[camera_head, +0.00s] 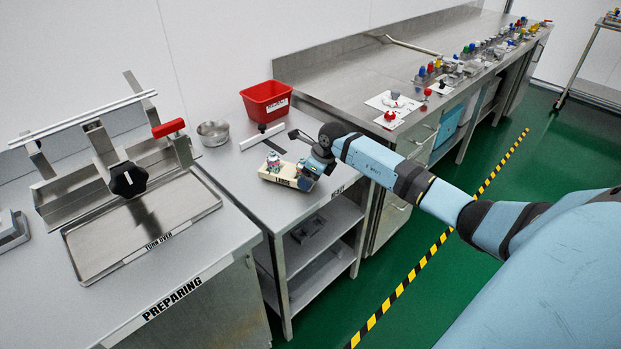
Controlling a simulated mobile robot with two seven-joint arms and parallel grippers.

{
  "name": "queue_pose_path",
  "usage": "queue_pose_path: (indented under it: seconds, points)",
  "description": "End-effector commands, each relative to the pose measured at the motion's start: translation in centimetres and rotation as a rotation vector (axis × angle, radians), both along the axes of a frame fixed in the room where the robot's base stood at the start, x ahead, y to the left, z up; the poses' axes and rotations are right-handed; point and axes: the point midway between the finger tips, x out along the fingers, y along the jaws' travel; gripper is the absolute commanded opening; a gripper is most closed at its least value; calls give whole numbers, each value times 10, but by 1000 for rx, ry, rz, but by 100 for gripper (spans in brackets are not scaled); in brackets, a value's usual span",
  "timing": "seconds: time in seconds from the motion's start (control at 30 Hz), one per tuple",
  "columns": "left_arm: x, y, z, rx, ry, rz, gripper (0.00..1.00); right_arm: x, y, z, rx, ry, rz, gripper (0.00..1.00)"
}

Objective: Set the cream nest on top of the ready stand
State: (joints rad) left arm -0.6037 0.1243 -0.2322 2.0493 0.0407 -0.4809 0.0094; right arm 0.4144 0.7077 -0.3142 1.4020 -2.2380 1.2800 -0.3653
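The cream nest (271,177) is a small cream tray with dark lettering on its front side. It is at the front part of the steel stand (255,200) in the middle, and I cannot tell whether it rests on the top or hangs just above it. Small metal and coloured pieces sit in it. My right gripper (306,176) is at the nest's right end, with the arm coming in from the right. The fingers are too small and hidden to tell whether they grip it. My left gripper is not in view.
A red bin (266,101) and a metal bowl (213,133) stand at the back of the stand. A bench labelled PREPARING (215,240) with a steel fixture (128,180) is on the left. A long bench (350,75) with several coloured parts runs away to the right.

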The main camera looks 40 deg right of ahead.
Motion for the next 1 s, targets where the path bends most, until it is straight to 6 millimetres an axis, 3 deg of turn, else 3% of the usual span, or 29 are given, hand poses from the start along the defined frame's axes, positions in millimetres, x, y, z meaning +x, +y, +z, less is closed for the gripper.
queue_pose_path:
  seconds: [0.1, 0.4, 0.43, 0.5, 0.83, 1.0]
  points:
    - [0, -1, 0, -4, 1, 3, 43, 0, 0, -11, 1, 1, -1, 53]
    - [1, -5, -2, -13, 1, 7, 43, 0, 0, -14, 0, 0, 0, 53]
    - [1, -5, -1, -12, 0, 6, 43, 0, 0, -13, 0, 0, 0, 84]
    - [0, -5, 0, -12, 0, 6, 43, 0, 0, -13, 1, 0, 0, 100]
    - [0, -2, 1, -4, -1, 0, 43, -1, -1, -7, -1, -1, 1, 100]
    - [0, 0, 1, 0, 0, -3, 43, -11, -7, 19, -4, -2, 1, 100]
